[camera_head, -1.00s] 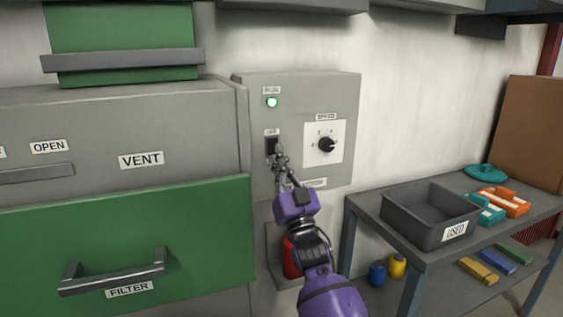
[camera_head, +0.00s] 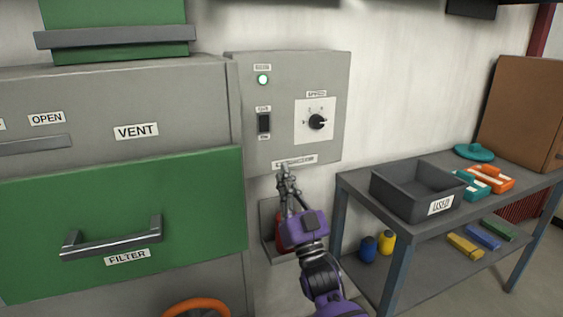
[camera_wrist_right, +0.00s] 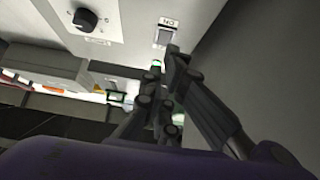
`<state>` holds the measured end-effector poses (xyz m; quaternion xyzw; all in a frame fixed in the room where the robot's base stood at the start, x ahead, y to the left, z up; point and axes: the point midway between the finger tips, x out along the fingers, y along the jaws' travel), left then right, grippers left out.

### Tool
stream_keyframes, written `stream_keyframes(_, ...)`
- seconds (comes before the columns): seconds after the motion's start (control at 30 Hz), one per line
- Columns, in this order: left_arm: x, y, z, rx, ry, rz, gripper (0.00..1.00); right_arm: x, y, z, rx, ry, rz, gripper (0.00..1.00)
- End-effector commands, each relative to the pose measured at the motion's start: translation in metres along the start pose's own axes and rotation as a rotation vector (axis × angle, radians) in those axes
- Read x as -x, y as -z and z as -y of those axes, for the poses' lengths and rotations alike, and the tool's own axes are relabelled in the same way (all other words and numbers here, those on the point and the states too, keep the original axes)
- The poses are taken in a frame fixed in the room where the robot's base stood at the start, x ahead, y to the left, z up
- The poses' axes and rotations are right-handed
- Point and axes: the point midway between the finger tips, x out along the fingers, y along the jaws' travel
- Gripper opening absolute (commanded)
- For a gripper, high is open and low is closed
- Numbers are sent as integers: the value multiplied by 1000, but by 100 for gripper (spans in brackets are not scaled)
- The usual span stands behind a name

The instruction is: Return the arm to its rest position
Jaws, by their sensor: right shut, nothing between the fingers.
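My right gripper (camera_head: 286,178) is shut and empty, on a purple arm coming up from the bottom of the head view. Its fingertips are just below the grey control box (camera_head: 210,158), near the box's lower label. The box carries a lit green lamp (camera_head: 263,80), a black rocker switch (camera_head: 264,123) and a black dial (camera_head: 317,122) on a white plate. In the right wrist view my shut fingers (camera_wrist_right: 172,62) appear just below the switch (camera_wrist_right: 163,37), with the dial (camera_wrist_right: 85,20) to the left. My left gripper is not in view.
A grey shelf table (camera_head: 350,185) on the right holds a grey bin (camera_head: 395,196) marked USED. A red object (camera_head: 281,232) sits in a wall holder behind my gripper. The green filter drawer (camera_head: 190,205) is at left; an orange ring (camera_head: 197,304) shows at the bottom.

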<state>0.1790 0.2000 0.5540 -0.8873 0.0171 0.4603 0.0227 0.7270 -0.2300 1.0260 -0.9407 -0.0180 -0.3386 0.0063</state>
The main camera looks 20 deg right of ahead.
Motion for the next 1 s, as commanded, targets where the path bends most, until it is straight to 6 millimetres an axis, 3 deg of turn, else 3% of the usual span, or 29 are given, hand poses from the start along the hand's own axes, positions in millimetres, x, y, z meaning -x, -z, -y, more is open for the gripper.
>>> stream_keyframes(0.1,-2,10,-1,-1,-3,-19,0,8,-2,0,0,0,1,0)
stream_keyframes(0.63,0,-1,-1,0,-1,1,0,9,-2,0,3,0,1,0)
stream_keyframes(0.83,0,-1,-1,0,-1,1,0,5,-17,5,32,-10,107,0)
stream_keyframes(0.87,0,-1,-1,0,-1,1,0,10,-24,10,35,-5,147,0)
stream_keyframes(1.0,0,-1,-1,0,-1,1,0,78,-69,21,64,14,365,0)
